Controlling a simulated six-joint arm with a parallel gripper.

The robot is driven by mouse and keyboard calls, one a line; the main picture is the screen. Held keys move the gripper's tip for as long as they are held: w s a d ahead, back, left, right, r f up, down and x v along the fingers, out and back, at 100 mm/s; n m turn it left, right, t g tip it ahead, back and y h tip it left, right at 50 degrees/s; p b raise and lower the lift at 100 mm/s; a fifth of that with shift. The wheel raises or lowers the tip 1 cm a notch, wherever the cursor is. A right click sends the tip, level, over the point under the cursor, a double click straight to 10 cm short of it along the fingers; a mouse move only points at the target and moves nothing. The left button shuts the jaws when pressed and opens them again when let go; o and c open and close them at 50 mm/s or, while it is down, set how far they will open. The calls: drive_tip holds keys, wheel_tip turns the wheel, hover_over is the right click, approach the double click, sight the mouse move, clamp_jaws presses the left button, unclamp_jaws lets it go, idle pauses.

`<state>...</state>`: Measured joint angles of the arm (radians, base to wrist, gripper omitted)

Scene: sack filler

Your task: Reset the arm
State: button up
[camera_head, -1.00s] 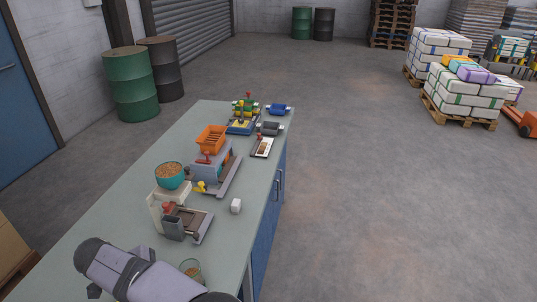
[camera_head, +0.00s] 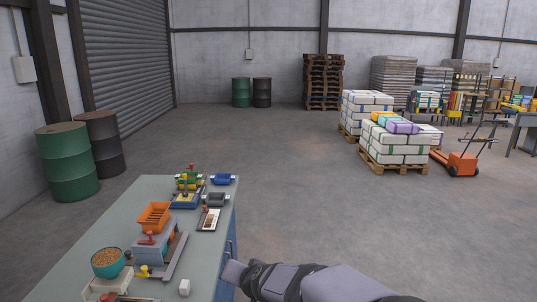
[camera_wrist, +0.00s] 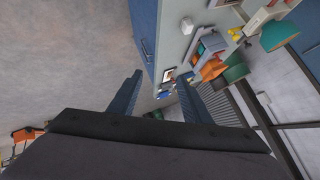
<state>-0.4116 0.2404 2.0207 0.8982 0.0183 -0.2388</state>
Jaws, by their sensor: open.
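My gripper (camera_wrist: 158,92) shows in the wrist view with its two dark fingers apart and nothing between them. Beyond the fingers are the bench's blue side (camera_wrist: 143,30) and the concrete floor. In the head view my grey arm (camera_head: 325,283) reaches in at the bottom, just right of the bench (camera_head: 205,258). The fingers cannot be made out in the head view. No object is held.
The bench carries a teal bowl of grain (camera_head: 107,262), an orange crate (camera_head: 154,216), a small white block (camera_head: 184,287) and several small devices. Green (camera_head: 68,165) and dark drums stand left. Pallets of sacks (camera_head: 395,142) stand far right. Open floor lies right of the bench.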

drive_tip(key=s+d+f+n+g+h, duration=0.1)
drive_tip(key=s+d+f+g, duration=0.2)
drive_tip(key=s+d, duration=0.4)
drive_tip(key=s+d+f+n+g+h, duration=0.1)
drive_tip(key=s+d+f+g, duration=0.2)
drive_tip(key=s+d, duration=0.5)
drive_tip(key=s+d+f+g+h, duration=0.2)
drive_tip(key=s+d+f, duration=0.3)
drive_tip(key=s, duration=0.8)
drive_tip(key=shift+s+d+n+g, duration=0.3)
drive_tip(key=shift+d+n+g, duration=0.15)
drive_tip(key=shift+d, duration=0.8)
